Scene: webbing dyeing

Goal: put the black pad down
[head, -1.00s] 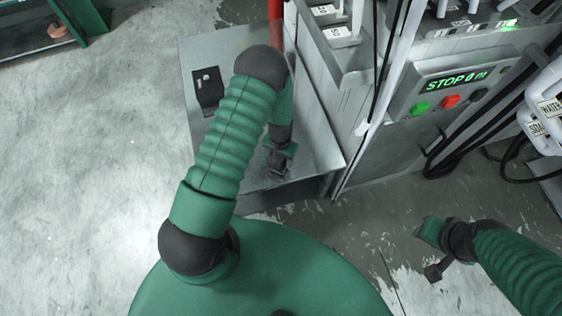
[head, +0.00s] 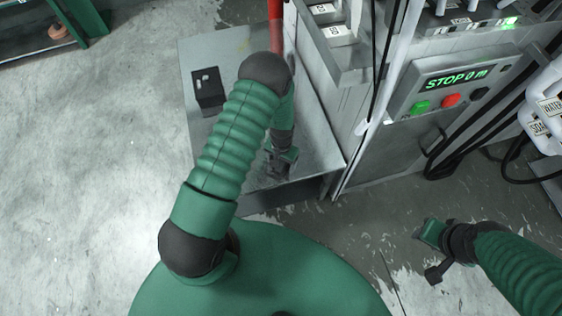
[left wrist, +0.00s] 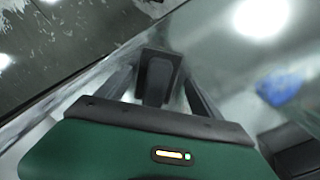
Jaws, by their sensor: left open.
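My left gripper (head: 281,163) is low over the near part of the grey metal table (head: 320,140), partly behind my own arm in the head view. In the left wrist view its fingers (left wrist: 162,92) stand apart. A dark block, seemingly the black pad (left wrist: 158,76), shows between them. I cannot tell whether it touches the fingers or rests fully on the table. The pad cannot be made out clearly in the head view. My right gripper (head: 436,254) is over the floor at the lower right, away from the table; its jaw opening is unclear.
A small black box (head: 208,92) with pale pieces on top stands on the table's left part. A blue item (left wrist: 285,88) lies on the table in the left wrist view. A machine with a STOP display (head: 455,82) and buttons stands right of the table.

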